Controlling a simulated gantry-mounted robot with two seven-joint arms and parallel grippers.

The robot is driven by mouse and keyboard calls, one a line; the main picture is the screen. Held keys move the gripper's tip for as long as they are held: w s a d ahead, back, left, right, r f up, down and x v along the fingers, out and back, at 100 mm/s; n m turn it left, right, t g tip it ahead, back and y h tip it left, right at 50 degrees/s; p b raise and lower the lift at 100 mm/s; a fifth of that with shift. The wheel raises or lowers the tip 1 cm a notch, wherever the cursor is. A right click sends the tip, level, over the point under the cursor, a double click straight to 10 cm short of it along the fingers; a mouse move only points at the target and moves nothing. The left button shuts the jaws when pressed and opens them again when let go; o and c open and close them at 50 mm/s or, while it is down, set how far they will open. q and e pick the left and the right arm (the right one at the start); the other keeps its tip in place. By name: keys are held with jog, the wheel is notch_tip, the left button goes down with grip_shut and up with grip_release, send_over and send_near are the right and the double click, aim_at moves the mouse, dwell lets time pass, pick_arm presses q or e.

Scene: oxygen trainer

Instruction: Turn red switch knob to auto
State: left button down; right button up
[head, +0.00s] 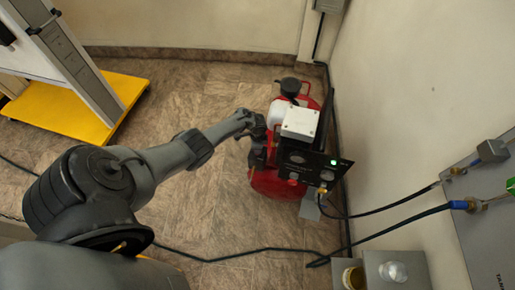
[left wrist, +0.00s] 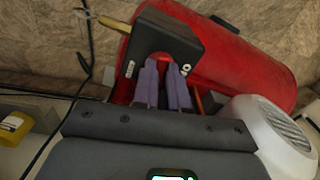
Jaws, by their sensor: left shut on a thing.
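The red switch knob (left wrist: 161,57) is on the face of a black switch box (left wrist: 168,33) in the left wrist view. Only a small red part of it shows at the fingertips, and which way it points cannot be told. My left gripper (left wrist: 164,66) has its two purple fingers shut on the knob. Small white markings sit on the box face on both sides of the fingers, too small to read. In the head view my left gripper (head: 253,124) reaches the left side of the red compressor (head: 272,184), and the knob is hidden there.
A black panel (head: 313,164) with gauges and a lit green display stands at the compressor's front right. A white box (head: 300,123) is on top. The wall is close on the right, with hoses and a cable on the floor. A yellow-based stand (head: 62,115) is at left.

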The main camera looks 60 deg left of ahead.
pick_arm(q)
jog(key=shift+m, duration=1.2)
jog(key=c, duration=1.2)
grip_release()
jog(key=shift+o, duration=0.2)
notch_tip(320, 180, up, 11)
jog(key=p, duration=0.5)
